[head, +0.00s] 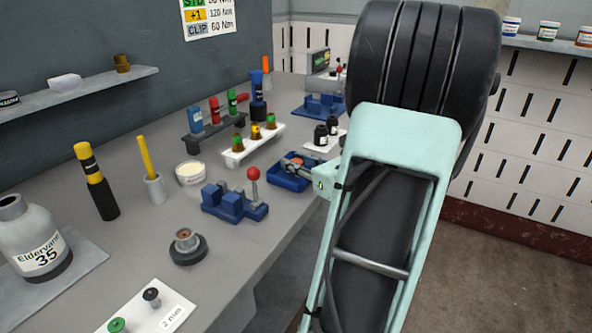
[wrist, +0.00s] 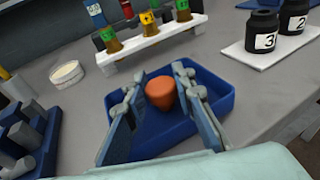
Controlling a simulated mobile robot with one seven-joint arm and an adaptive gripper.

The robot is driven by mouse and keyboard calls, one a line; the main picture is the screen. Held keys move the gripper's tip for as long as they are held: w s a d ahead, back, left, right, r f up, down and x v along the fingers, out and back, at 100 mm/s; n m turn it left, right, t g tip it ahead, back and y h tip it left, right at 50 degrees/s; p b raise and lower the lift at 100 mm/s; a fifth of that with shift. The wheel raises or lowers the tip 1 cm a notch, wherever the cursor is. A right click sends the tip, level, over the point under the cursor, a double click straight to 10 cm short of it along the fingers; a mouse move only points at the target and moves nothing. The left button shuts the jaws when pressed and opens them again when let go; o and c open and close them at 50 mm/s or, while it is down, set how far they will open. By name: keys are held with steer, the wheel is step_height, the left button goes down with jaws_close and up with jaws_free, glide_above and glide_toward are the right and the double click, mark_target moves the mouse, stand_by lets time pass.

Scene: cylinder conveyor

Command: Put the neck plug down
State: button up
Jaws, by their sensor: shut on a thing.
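The neck plug (wrist: 160,92) is an orange-brown tapered stopper, seen between the fingers of my gripper (wrist: 158,84) in the wrist view. My gripper is shut on it. The plug and fingers are over a shallow blue tray (wrist: 219,121); I cannot tell whether the plug touches its floor.
A white rack (head: 236,158) of small capped vials stands behind the tray. Black numbered jars (head: 321,137) sit on a white plate to the right. A blue clamp fixture (head: 232,207) with a red-knobbed lever and a cream-filled dish (head: 190,174) are to the left.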

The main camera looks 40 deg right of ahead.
steer(key=shift+f, duration=0.2)
steer(key=o, duration=0.8)
steer(key=shift+r, duration=0.2)
steer(key=p+v, duration=0.2)
steer(key=v, duration=1)
